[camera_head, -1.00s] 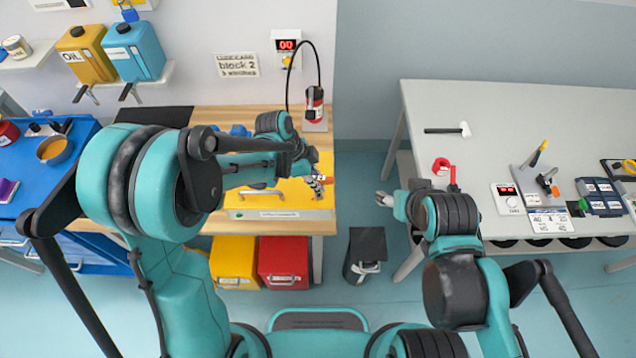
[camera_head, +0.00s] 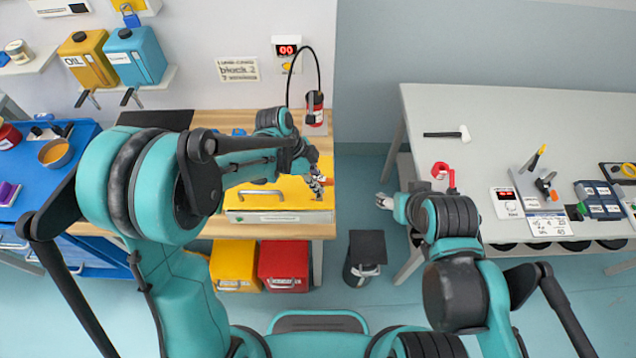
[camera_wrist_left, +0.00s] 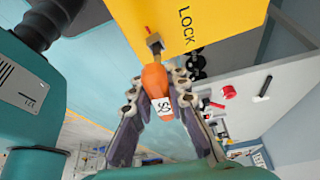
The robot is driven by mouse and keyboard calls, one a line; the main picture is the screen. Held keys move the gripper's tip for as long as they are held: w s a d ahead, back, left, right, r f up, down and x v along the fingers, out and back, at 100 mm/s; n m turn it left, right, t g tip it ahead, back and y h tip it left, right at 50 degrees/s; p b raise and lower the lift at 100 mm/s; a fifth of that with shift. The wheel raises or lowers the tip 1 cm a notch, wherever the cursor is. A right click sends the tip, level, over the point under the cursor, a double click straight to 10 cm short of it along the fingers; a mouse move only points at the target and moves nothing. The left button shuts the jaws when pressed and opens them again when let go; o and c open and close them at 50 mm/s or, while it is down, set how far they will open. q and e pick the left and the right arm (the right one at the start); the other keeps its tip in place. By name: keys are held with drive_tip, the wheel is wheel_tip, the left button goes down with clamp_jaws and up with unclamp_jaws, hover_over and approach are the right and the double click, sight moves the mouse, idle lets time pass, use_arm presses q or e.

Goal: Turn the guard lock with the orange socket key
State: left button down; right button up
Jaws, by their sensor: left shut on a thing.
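My left gripper (camera_wrist_left: 158,100) is shut on the orange socket key (camera_wrist_left: 155,82), which carries a white label. The key's metal end meets the small metal guard lock (camera_wrist_left: 154,42) at the edge of the yellow guard (camera_wrist_left: 208,22), beside the word LOCK. How deeply the key is seated cannot be told. In the head view the left gripper (camera_head: 318,184) is at the right end of the yellow guard (camera_head: 285,195), and the key is mostly hidden. My right gripper (camera_head: 385,201) hangs empty between the two tables; its jaw opening is too small to judge.
A black-and-red bottle-like item (camera_head: 315,108) stands behind the left gripper. The grey table (camera_head: 500,110) at right holds a hammer (camera_head: 447,133), a red hook-shaped item (camera_head: 443,175) and several devices. A dark bin (camera_head: 366,252) stands on the floor between the tables.

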sight(321, 179)
use_arm(q)
drive_tip(key=shift+r+p, duration=0.6)
drive_tip(key=shift+r, duration=0.4)
drive_tip(key=shift+s+r+p, duration=0.2)
drive_tip(key=shift+r+p, duration=0.25)
drive_tip(key=shift+r, duration=0.3)
drive_tip(key=shift+w+r+p, duration=0.1)
drive_tip(key=shift+r+p, duration=0.2)
drive_tip(key=shift+r, duration=0.1)
drive_tip(key=shift+f, duration=0.1)
